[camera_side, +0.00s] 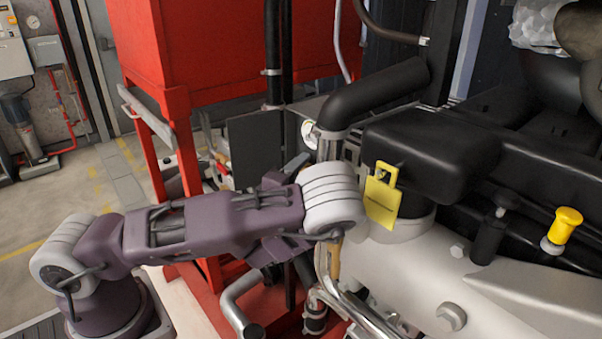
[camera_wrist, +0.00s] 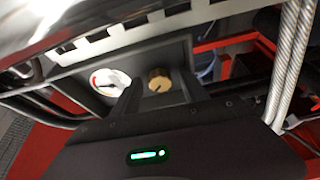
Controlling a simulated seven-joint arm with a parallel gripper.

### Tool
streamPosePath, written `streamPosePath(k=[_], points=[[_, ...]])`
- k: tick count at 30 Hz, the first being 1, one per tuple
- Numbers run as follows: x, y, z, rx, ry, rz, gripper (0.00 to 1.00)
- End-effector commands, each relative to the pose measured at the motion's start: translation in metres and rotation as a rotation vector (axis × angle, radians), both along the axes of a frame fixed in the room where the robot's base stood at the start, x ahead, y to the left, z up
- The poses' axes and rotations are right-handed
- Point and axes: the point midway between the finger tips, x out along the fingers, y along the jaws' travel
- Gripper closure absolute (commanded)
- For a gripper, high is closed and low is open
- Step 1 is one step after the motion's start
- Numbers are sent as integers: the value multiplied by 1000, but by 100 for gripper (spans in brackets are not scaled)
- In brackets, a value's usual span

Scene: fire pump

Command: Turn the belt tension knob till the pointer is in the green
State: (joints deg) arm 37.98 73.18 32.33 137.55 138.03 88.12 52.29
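The brass belt tension knob (camera_wrist: 159,80) is on a grey panel in the wrist view, with a dark line on its face. A round white gauge (camera_wrist: 107,83) with some red on its face is left of it, partly covered by my gripper. Its pointer and any green are too small to read. My gripper (camera_wrist: 162,90) is open, its dark fingers on either side of the knob in the picture. I cannot tell whether they touch it. In the side view the knob and fingertips are hidden behind my arm and the machine; a white dial (camera_side: 308,134) shows there.
The engine (camera_side: 430,265) and a black pipe (camera_side: 375,92) crowd the right side. A yellow tag (camera_side: 382,198) hangs beside my wrist. A red frame (camera_side: 155,130) stands behind my arm. In the wrist view a ribbed metal hose (camera_wrist: 292,60) runs close on the right.

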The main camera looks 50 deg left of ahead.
Motion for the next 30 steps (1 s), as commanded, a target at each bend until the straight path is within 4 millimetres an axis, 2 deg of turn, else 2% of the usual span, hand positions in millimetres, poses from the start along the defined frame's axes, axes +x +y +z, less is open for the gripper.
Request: streamPosePath(k=[14,17,22,23,30], points=[[0,0,-1,46,-1,-1,48],[0,0,-3,212,1,-2,48],[0,5,-7,700,1,2,48],[-3,3,-8,758,1,0,48],[-63,-17,-25,741,5,-5,48]])
